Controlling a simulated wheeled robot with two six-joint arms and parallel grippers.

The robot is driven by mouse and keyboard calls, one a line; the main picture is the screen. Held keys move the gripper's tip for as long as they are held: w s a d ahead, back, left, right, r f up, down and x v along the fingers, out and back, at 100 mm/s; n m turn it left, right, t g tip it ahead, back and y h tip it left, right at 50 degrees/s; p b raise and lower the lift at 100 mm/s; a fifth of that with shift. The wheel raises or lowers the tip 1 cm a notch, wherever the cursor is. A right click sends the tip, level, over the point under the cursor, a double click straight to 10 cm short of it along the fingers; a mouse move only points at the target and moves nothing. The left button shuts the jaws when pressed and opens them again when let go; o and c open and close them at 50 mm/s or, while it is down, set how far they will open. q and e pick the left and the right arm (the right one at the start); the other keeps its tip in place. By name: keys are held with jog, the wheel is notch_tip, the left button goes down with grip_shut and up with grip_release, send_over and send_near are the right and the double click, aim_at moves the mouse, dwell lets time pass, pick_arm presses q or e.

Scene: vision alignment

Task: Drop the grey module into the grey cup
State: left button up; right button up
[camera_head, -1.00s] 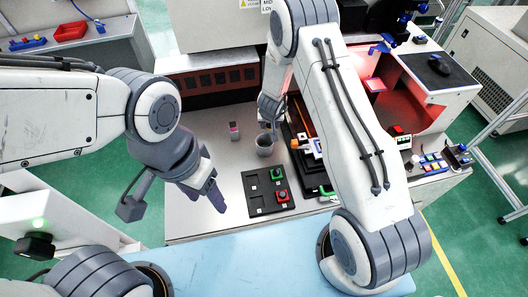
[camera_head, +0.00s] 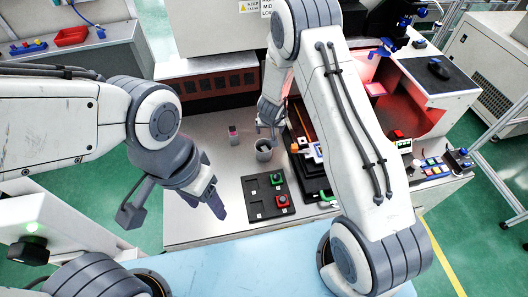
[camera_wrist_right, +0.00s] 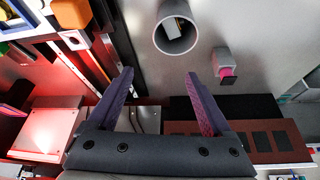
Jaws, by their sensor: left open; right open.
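The grey cup (camera_head: 263,153) stands upright on the metal worktop. In the right wrist view, the cup (camera_wrist_right: 160,38) shows its open mouth. A small pale grey piece, seemingly the grey module (camera_wrist_right: 175,27), lies inside it, partly hidden by the wall. My right gripper (camera_head: 267,128) is just beyond the cup in the head view. In its wrist view, the right gripper (camera_wrist_right: 158,74) is open, with nothing between its fingers. My left gripper (camera_head: 172,208) is open and empty at the worktop's left front edge.
A small grey block with a pink end (camera_head: 233,136) stands left of the cup. A black plate with green and red parts (camera_head: 257,207) lies in front. A dark rack (camera_head: 298,130) is to the right, partly hidden by my right arm.

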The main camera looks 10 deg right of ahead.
jog(key=p+v, duration=0.2)
jog(key=v, duration=0.7)
jog(key=shift+p, duration=0.3)
jog(key=shift+f, duration=0.1)
jog(key=s+a+r+n+g+y, duration=0.2)
jog(key=s+a+r+n+y, duration=0.25)
jog(key=s+a+r, duration=0.95)
jog(key=s+d+r+n+g+h, duration=0.1)
jog(key=s+d+r+n, duration=0.1)
jog(key=s, duration=0.7)
jog(key=s+d+r+n+g+h, duration=0.1)
jog(key=s+r+n, duration=0.2)
jog(key=s, duration=0.6)
jog(key=shift+s+d+r+g, duration=0.2)
jog(key=shift+d+r+g, duration=0.1)
jog(key=shift+d+r, duration=0.15)
